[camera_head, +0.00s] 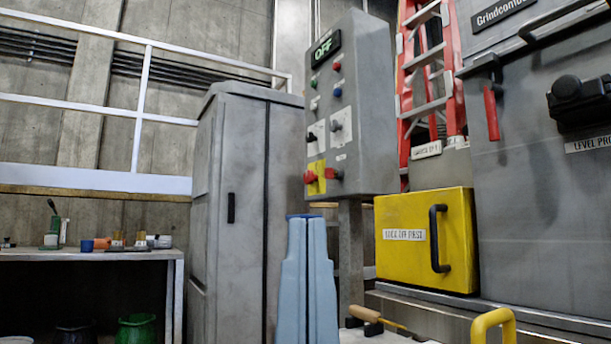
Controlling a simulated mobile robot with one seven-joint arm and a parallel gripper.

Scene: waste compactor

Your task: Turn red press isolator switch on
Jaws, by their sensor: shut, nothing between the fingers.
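The grey control box (365,110) stands on a post at the picture's centre. Its display (326,48) reads OFF in green. Low on its front is a yellow plate (317,186) with a red switch handle (310,177) at its left. A second red knob (334,174) sits just to the right of it. I cannot tell from the picture which of the two is the isolator, and their exact angles are too small to read. My gripper is not in view, and nothing is seen touching either red knob.
Above the red knobs are a black knob (311,137), a grey knob (336,126) and small coloured buttons. A grey cabinet (228,200) stands left, a yellow handled box (457,240) right. A red lever (491,112) hangs on the machine. A workbench (90,255) is far left.

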